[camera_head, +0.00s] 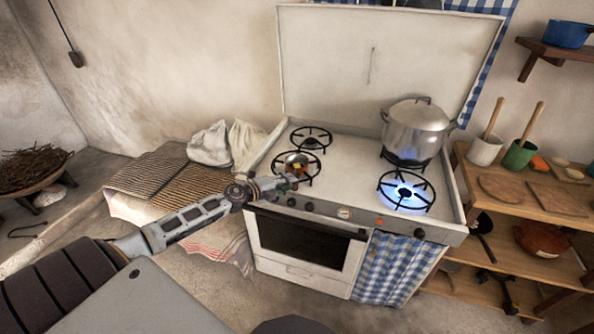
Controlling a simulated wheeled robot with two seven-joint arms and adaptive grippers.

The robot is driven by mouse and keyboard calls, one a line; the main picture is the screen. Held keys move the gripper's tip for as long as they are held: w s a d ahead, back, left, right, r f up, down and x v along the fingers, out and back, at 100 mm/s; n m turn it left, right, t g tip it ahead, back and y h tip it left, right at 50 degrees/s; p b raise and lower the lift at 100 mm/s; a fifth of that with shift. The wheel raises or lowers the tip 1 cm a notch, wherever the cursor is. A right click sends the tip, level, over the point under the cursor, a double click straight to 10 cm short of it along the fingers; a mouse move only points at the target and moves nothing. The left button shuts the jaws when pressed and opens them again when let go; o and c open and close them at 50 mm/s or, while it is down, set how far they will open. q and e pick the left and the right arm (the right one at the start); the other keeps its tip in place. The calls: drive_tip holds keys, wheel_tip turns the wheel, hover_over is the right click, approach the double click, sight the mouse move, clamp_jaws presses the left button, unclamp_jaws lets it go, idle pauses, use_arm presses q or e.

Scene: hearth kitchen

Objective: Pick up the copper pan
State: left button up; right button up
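A small round pan (297,160) with a shiny, partly brownish surface sits on the front left burner of the stove. It looks like the copper pan, but it is small and partly hidden by my gripper. My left gripper (284,184) reaches in from the left to the stove's front left edge, just in front of this pan. Its fingers overlap the pan's near side in the picture. I cannot tell whether they touch it or how far they are open. My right gripper is not in view.
A large lidded pot (416,128) stands on the back right burner. The front right burner (405,192) burns with a blue flame. A wooden shelf unit (548,204) with pots and boards stands at the right. White sacks (209,145) rest left of the stove.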

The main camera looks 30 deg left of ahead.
sight(296, 173)
use_arm(q)
drive_tip(key=shift+x, duration=1.85)
drive_tip(key=shift+w+d, duration=0.2)
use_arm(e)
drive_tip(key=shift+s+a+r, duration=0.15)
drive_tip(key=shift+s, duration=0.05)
use_arm(q)
drive_tip(key=shift+c, duration=0.4)
drive_tip(key=c, duration=0.5)
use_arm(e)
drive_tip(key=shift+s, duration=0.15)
